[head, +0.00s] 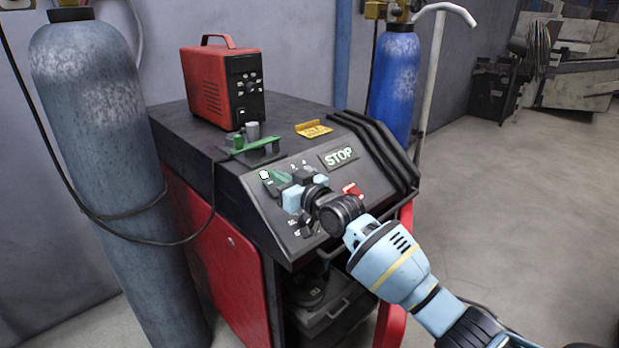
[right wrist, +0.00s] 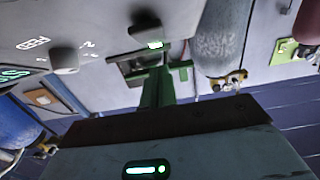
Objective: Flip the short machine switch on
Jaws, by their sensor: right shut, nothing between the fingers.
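The machine (head: 222,150) is a dark-topped cabinet with red sides and a sloped control panel (head: 262,212). A green switch with a small bright patch (head: 273,181) sits at the panel's upper left. In the right wrist view a dark switch with a lit green patch (right wrist: 150,42) shows near the top, and a grey knob (right wrist: 64,60) is left of it. A red switch (head: 352,189) is to the right of my gripper. My right gripper (head: 303,183) is shut and empty, close over the panel beside the green switch; it hides part of the panel. I cannot tell whether it touches anything. My left gripper is not in view.
A red power unit (head: 222,82) and a green clamp (head: 252,150) stand on the cabinet top. A grey cylinder (head: 100,160) stands left, a blue cylinder (head: 393,88) behind. Floor at right (head: 540,180) is clear.

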